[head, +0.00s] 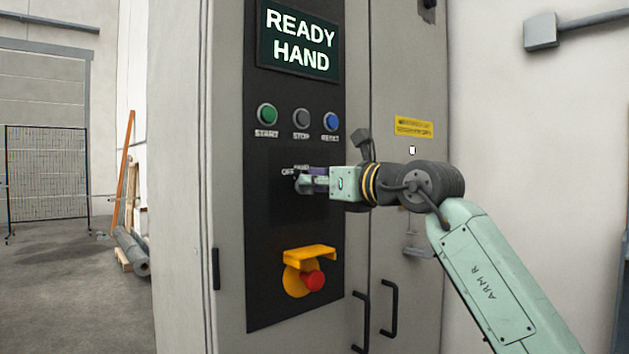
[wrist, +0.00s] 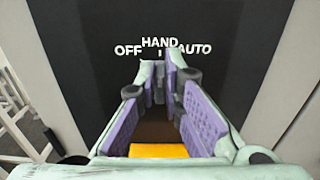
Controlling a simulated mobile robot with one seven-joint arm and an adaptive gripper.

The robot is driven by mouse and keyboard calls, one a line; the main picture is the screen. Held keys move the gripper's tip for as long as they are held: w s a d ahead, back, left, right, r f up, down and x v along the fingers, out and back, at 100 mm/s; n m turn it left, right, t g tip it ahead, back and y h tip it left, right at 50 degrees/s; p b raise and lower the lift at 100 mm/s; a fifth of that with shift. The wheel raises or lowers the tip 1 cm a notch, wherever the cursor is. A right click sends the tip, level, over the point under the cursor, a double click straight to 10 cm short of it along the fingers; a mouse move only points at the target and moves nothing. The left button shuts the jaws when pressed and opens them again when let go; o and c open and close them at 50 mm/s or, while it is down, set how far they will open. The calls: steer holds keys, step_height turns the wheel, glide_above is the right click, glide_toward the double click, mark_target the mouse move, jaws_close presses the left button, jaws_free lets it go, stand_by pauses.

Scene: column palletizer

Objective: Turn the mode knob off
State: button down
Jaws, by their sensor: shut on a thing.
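My gripper (head: 301,183) reaches in from the right and is shut on the mode knob. The wrist view shows its purple-padded fingers (wrist: 160,82) converging just under HAND. The display (head: 299,42) reads READY HAND.
Green start (head: 267,114), grey stop (head: 301,118) and blue (head: 331,121) buttons are above my gripper. A red emergency button (head: 313,280) under a yellow guard (head: 309,254) is below. Black door handles (head: 390,308) stand out at the lower right.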

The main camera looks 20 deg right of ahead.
steer(key=shift+s+a+f+n, duration=0.1)
steer(key=shift+a+n, duration=0.05)
steer(key=shift+n, duration=1.5)
steer(key=shift+s+a+n, duration=0.1)
steer(key=shift+a+n, duration=0.05)
steer(key=shift+n, duration=1.45)
steer(key=shift+a+f+n, duration=0.1)
steer(key=shift+a+n, duration=0.05)
steer(key=shift+n, duration=1.5)
steer(key=c, duration=1.7)
jaws_free()
steer(key=shift+s, duration=0.1)
steer(key=v, duration=1.1)
steer(key=shift+s+d, duration=0.15)
steer(key=shift+s, duration=0.25)
